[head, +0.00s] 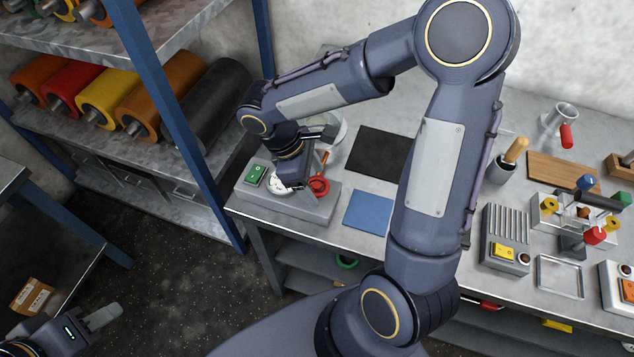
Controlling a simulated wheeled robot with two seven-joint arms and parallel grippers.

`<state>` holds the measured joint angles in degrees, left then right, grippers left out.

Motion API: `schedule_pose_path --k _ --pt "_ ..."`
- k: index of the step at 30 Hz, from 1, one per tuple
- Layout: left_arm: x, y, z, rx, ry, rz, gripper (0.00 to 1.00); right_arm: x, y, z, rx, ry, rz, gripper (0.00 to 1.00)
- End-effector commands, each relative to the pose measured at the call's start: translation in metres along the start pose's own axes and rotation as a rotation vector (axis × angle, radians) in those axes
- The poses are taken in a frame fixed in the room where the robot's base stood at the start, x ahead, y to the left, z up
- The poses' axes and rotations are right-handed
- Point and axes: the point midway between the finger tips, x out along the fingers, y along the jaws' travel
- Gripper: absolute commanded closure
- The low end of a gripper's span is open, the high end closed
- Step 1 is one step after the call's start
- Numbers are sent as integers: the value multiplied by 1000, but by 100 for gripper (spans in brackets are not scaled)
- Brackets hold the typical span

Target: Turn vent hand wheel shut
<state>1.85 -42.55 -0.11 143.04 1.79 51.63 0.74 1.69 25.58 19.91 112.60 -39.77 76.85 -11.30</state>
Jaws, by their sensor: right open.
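A small red hand wheel (319,187) sits on the right part of a grey panel box (288,207) at the table's left end. My right arm reaches across the table, and its open gripper (308,163) is over the box, just beside the wheel. The gripper partly hides the box and a white round dial (280,184). I cannot tell whether a finger touches the wheel. My left gripper (100,318) is low at the bottom left, over the floor, away from the table; its finger opening is unclear.
A green switch (255,175) is on the box's left side. A black mat (379,153) and a blue mat (369,210) lie to the right. A blue-posted rack (180,115) with colored rollers stands close at left. Fixtures and tools crowd the table's right side.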

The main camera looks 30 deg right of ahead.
Motion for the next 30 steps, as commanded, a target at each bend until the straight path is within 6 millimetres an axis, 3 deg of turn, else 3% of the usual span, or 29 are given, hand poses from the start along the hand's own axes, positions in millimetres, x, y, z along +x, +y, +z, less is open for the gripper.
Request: schedule_pose_path --k 6,15,25,30 --pt "-1 0 0 0 0 0 64 22 0 0 1 -1 -2 29" --pt "-1 0 0 0 0 0 64 24 0 0 2 1 -1 29" --pt "-1 0 0 0 0 0 64 24 0 0 2 1 -1 72" --pt "0 0 0 0 0 0 64 24 0 0 8 1 -3 73"
